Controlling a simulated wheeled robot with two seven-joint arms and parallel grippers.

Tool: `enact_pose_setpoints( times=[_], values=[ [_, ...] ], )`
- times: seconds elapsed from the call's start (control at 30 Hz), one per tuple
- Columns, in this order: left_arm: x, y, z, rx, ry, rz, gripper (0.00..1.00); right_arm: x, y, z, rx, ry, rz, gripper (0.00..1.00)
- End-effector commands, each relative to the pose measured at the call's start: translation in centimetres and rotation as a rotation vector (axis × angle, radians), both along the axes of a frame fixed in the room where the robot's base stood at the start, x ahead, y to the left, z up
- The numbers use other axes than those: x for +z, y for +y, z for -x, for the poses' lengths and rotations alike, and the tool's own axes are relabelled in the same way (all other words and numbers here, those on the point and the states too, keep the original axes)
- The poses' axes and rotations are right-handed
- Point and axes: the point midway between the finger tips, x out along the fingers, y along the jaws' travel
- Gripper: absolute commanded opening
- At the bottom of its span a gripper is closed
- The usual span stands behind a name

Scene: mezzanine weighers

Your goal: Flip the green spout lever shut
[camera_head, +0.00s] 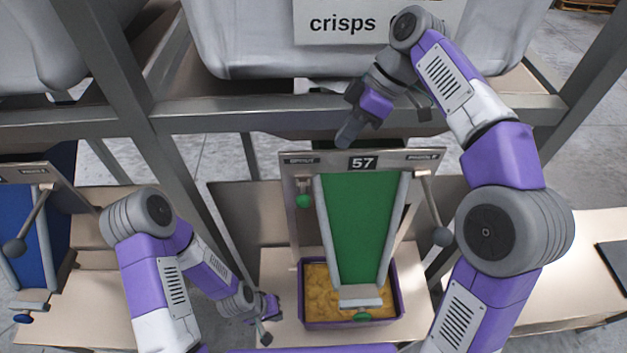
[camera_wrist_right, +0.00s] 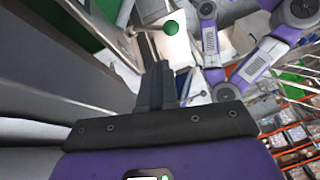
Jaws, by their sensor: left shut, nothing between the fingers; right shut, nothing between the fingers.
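The green spout (camera_head: 357,228) hangs below a grey frame marked 57 (camera_head: 363,163). A short lever with a green ball (camera_head: 303,201) hangs under the left label of that frame. A green ball on a rod (camera_wrist_right: 170,28) also shows in the right wrist view, beyond the fingertips. A longer rod with a grey ball (camera_head: 441,236) hangs at the frame's right. My right gripper (camera_head: 346,134) is shut and empty, just above the frame's top and apart from the green ball. My left gripper (camera_head: 266,336) is shut and empty, low beside the purple bin.
A purple bin (camera_head: 303,310) with yellow contents stands under the spout, and a green knob (camera_head: 362,316) is at the spout's lower end. A blue spout (camera_head: 22,240) is at far left. A grey crossbeam (camera_head: 300,113) and posts surround the frame. A crisps sign (camera_head: 345,22) hangs above.

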Motion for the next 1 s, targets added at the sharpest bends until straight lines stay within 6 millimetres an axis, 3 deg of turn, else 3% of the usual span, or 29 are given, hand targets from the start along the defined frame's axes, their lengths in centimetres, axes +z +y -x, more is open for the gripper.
enact_pose_setpoints(
  times=[0.17, 0.5, 0.73, 1.0],
  values=[
    [-0.6, 0.0, 0.0, 0.0, 0.0, 0.0, 0.0, -2.2, 1.2, 0.4, 0.003, 0.002, 0.0, 0.0],
    [-1.2, 0.0, 0.0, 0.0, 0.0, 0.0, 0.0, -8.5, 4.6, 1.2, 0.002, 0.003, 0.001, 0.0],
    [-1.1, 0.0, 0.0, 0.0, 0.0, 0.0, 0.0, -10.6, 6.0, 2.5, 0.001, 0.0, 0.0, 0.0],
    [-1.1, 0.0, 0.0, 0.0, 0.0, 0.0, 0.0, -11.4, 6.4, 2.9, -0.001, -0.001, -0.001, 0.0]
  ],
)
